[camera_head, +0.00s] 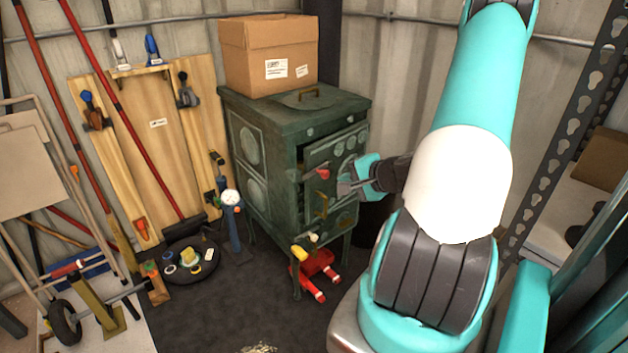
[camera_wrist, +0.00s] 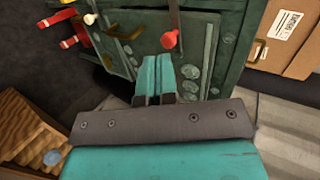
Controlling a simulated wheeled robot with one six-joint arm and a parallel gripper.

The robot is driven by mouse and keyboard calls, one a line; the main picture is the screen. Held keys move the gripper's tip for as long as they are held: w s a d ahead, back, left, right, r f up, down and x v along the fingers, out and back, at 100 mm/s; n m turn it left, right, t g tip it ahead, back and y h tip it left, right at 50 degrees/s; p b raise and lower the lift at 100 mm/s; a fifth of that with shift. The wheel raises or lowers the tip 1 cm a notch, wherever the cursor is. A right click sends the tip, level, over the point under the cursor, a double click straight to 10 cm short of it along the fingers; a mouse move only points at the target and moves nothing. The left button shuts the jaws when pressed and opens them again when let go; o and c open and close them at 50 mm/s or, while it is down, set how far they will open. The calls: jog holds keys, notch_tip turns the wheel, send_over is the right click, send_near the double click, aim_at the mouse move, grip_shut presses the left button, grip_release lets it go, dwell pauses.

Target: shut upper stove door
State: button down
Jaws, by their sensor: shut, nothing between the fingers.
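The dark green stove (camera_head: 255,130) stands against the back wall, and its front also shows in the wrist view. Its upper door (camera_head: 345,146) appears ajar, with a dark gap along its left side. A red knob (camera_head: 322,173) on a metal handle sits by that edge; in the wrist view the red knob (camera_wrist: 168,40) is just beyond my fingertips. The lower door (camera_wrist: 103,50) carries a brass handle (camera_head: 322,206). My gripper (camera_head: 343,187) is shut and empty, in front of the stove. In the wrist view my gripper (camera_wrist: 155,60) overlaps the doors; contact cannot be told.
A cardboard box (camera_head: 262,60) sits on the stove top. A red object with white-tipped legs (camera_head: 317,272) lies on the floor by the stove. A blue stand with a gauge (camera_head: 231,205) and a black round tray (camera_head: 190,275) are at left. A perforated metal post (camera_head: 570,110) stands right.

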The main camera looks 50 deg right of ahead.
send_near(299, 173)
notch_tip(299, 173, down, 3)
jog(key=s, duration=0.1)
jog(key=w, duration=0.3)
jog(key=shift+w+d+f, duration=0.1)
jog(key=shift+d+f, duration=0.2)
jog(key=shift+d, duration=0.05)
jog(key=shift+w, duration=0.5)
jog(key=shift+w+d+p, duration=0.1)
jog(key=shift+w+p, duration=0.45)
jog(key=shift+w, duration=0.7)
